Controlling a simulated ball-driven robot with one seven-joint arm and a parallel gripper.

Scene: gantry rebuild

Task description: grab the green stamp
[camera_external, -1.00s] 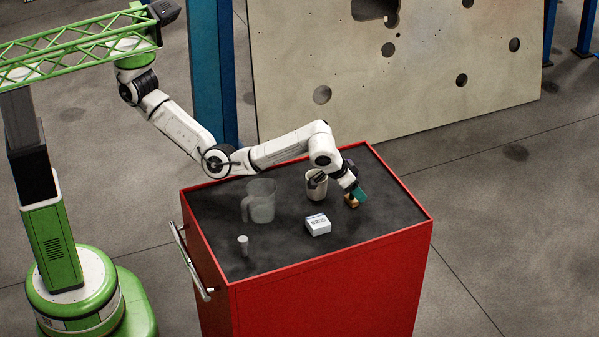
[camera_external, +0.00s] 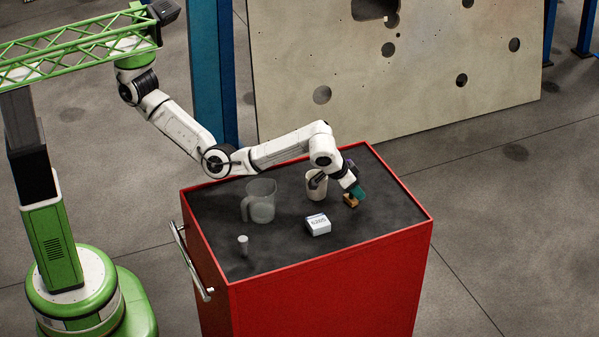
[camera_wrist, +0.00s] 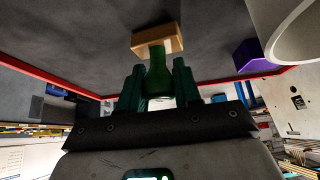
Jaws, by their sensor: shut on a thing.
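The green stamp has a wooden block base (camera_external: 350,201) that shows on the dark cart top in the outside view, just below my gripper (camera_external: 358,190). In the wrist view its green handle (camera_wrist: 158,73) stands between the two dark green fingers of my gripper (camera_wrist: 158,86), and the wooden base (camera_wrist: 158,40) sticks out past the fingertips. My gripper is shut on the handle. The lower part of the handle is hidden among the fingers. The base appears to be at the surface; I cannot tell any small gap.
A white cup (camera_external: 316,188) stands close left of my gripper. A clear jug (camera_external: 261,203), a white box (camera_external: 318,225) and a small grey cylinder (camera_external: 243,245) are further left and nearer. A purple box (camera_wrist: 252,54) shows in the wrist view. The red cart rim (camera_external: 330,262) bounds the top.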

